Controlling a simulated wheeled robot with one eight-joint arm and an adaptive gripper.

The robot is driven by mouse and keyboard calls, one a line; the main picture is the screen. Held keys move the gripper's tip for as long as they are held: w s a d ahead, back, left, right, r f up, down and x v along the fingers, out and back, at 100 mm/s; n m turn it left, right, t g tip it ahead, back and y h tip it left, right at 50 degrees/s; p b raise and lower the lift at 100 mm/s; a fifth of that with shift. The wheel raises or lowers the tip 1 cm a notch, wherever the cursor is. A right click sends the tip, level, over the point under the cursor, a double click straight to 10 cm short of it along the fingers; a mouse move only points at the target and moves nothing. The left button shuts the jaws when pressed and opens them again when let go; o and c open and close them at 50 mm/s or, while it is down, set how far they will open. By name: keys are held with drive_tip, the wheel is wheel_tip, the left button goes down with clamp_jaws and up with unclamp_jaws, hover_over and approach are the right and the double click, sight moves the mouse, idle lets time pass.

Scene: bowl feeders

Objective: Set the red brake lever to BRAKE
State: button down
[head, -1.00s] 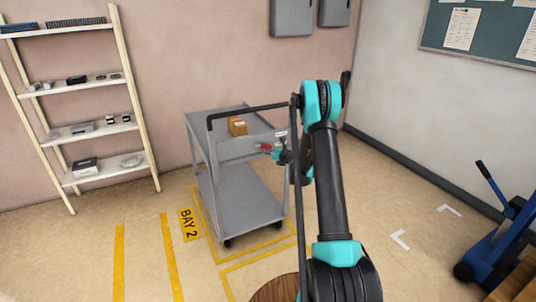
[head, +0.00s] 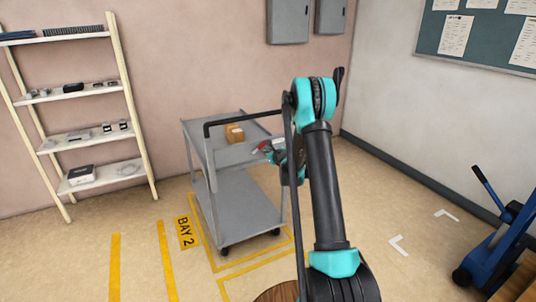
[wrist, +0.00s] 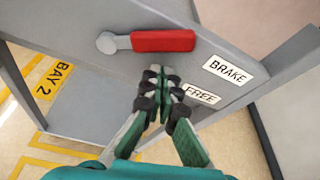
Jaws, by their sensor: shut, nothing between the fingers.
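The red brake lever (wrist: 163,40) shows in the wrist view on the grey cart's end panel, with its round grey pivot (wrist: 107,42) at its left end. The lever points right, nearly level in that view, and lies nearer the direction of the BRAKE label (wrist: 228,69) than the FREE label (wrist: 200,94). My gripper (wrist: 160,74) is shut and empty, its fingertips just below the lever; a small gap shows in the picture. In the head view the lever (head: 262,147) appears small beside my gripper (head: 277,157), partly hidden by my arm.
A shelf rack (head: 135,120) stands left. A blue pallet jack (head: 500,240) is at right. Floor left of the cart is clear.

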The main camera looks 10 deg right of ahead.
drive_tip(key=shift+r, duration=0.1)
drive_tip(key=shift+r, duration=0.65)
wheel_tip(320, 180, down, 4)
drive_tip(key=d, duration=0.2)
drive_tip(key=v, duration=0.9)
drive_tip(key=shift+s+a+r, duration=0.25)
drive_tip(key=shift+s+a, duration=0.05)
drive_tip(key=shift+s, duration=0.05)
